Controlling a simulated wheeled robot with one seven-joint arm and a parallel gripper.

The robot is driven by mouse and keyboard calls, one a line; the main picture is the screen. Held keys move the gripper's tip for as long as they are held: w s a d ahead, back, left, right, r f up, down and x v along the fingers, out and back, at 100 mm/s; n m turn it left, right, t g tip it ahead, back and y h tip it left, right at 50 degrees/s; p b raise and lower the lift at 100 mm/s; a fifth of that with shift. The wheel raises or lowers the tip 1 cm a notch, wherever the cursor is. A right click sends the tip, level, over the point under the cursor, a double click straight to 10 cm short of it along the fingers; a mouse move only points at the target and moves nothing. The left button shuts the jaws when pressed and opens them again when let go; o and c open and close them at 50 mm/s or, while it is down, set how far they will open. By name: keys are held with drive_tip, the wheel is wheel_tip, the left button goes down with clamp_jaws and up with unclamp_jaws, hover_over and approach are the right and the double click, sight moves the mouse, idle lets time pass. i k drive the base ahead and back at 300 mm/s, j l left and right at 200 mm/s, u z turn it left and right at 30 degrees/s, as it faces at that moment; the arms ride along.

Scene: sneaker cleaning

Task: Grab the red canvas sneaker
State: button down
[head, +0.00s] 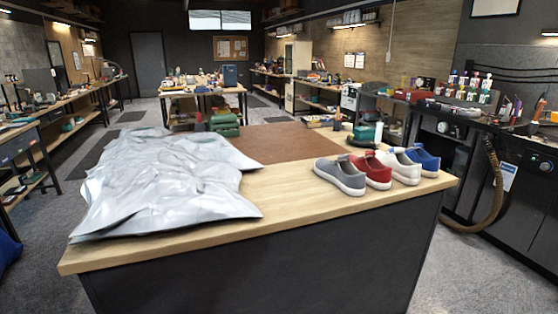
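The red canvas sneaker (372,171) has a white sole and stands upright on the wooden worktable (290,208), right of the table's middle. It is second from the left in a tight slanting row of shoes. A grey sneaker (338,176) stands at its left and partly overlaps it in the view. A white sneaker (398,166) stands at its right, with a blue sneaker (423,159) beyond that. My gripper is not in the head view.
A crumpled silvery sheet (165,180) covers the table's left part. A brown mat (275,143) lies at the back, with green items (224,122) behind it. The wood in front of the shoes is clear. A cluttered dark bench (500,125) stands at the right.

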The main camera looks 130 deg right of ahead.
sight(378, 176)
drive_tip(key=k+z, duration=0.15)
drive_tip(key=z, duration=0.2)
drive_tip(key=k+z, duration=0.1)
drive_tip(key=z, duration=0.25)
drive_tip(key=k+l+z, duration=0.15)
drive_tip(key=z, duration=2.5)
drive_tip(key=l+z, duration=0.8)
drive_tip(key=i+l+z, duration=0.1)
drive_tip(key=l+z, duration=0.3)
drive_tip(key=i+l, duration=0.15)
drive_tip(key=l, duration=0.25)
